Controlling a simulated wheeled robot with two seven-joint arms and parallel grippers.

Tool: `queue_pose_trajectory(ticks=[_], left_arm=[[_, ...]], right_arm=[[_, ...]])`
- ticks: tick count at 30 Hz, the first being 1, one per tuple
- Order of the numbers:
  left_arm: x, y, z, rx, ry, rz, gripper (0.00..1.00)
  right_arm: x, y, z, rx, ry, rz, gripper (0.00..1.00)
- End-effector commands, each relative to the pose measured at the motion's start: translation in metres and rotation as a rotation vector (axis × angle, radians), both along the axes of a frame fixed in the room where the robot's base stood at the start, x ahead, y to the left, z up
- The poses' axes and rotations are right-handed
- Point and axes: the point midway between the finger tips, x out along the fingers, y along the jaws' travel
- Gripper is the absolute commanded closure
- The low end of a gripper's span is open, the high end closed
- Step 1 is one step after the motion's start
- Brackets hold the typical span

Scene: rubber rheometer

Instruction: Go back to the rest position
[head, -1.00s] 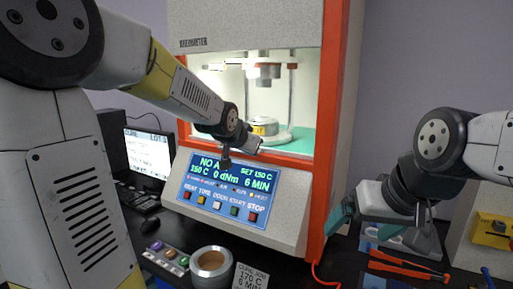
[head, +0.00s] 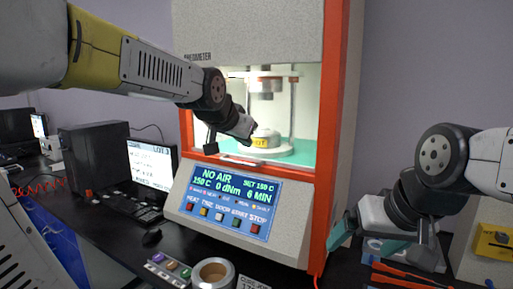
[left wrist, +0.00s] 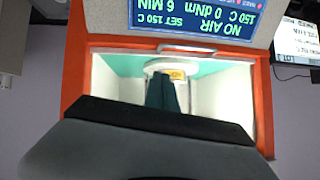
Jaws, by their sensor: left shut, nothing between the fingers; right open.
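The rheometer (head: 250,30) stands in the middle with its lit chamber open at the front. Its screen (head: 234,192) reads NO AIR, 150 C, 0 dNm, 6 MIN. My left gripper (left wrist: 166,92) is shut and empty, its teal fingers together in the left wrist view. In the head view its wrist (head: 240,125) is in front of the chamber opening and hides the fingers. The lower die (head: 266,139) with a yellow HOT label is in the chamber, beyond my left gripper. My right gripper (head: 366,242) is open and empty at the right, above the bench.
A computer tower (head: 90,165), monitor (head: 152,165) and keyboard (head: 130,203) stand to the left. Orange-handled tools (head: 400,276) lie below my right gripper.

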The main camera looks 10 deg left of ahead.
Motion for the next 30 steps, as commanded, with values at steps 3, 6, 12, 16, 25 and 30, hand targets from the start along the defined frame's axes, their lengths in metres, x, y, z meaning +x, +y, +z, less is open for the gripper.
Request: queue_pose_trajectory(ticks=[3,6,12,16,25,30], left_arm=[[-0.010,0.002,0.003,-0.003,0.005,0.003,1.00],[-0.033,0.009,-0.009,-0.025,0.053,0.027,1.00],[-0.126,0.028,-0.072,-0.135,0.267,0.140,1.00],[-0.181,0.031,-0.110,-0.199,0.393,0.204,1.00],[-0.219,0.030,-0.137,-0.241,0.483,0.249,1.00],[-0.219,0.030,-0.137,-0.241,0.483,0.249,1.00]], right_arm=[[0.000,0.000,0.000,0.000,0.000,0.000,0.09],[0.000,0.000,0.000,0.000,0.000,0.000,0.09],[0.000,0.000,0.000,0.000,0.000,0.000,0.09],[0.000,0.000,0.000,0.000,0.000,0.000,0.09],[0.000,0.000,0.000,0.000,0.000,0.000,0.09],[0.000,0.000,0.000,0.000,0.000,0.000,0.09]])
